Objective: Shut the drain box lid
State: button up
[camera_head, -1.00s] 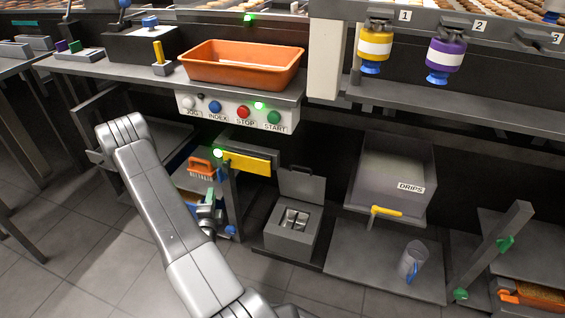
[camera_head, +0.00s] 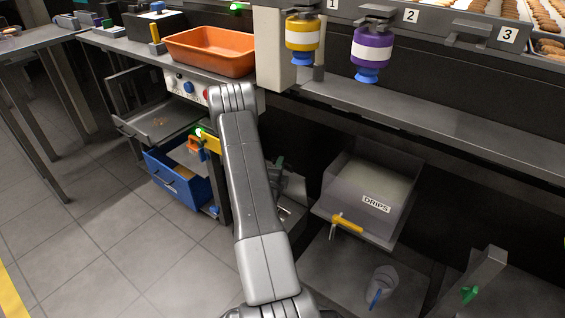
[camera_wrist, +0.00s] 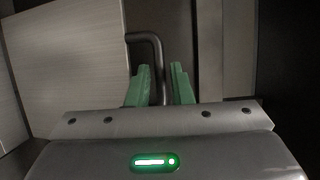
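The drain box (camera_head: 288,222) stands low under the bench, mostly hidden behind my arm in the head view. A grey part beside my arm looks like its raised lid (camera_head: 295,186); its exact angle is hidden. My gripper (camera_head: 279,165) is at the lid's upper area, mostly covered by my arm. In the wrist view, the green fingers of my gripper (camera_wrist: 161,80) are apart. A dark bent bar, seemingly the lid handle (camera_wrist: 146,38), runs between them, with gaps visible; I cannot tell whether either finger touches it.
A grey drips bin (camera_head: 345,190) with a yellow handle is close on the right. The orange tray (camera_head: 210,50) is on the bench; floor at the left is clear.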

jog(key=shift+b+x, duration=0.3)
jog(key=shift+x, duration=1.6)
grip_shut()
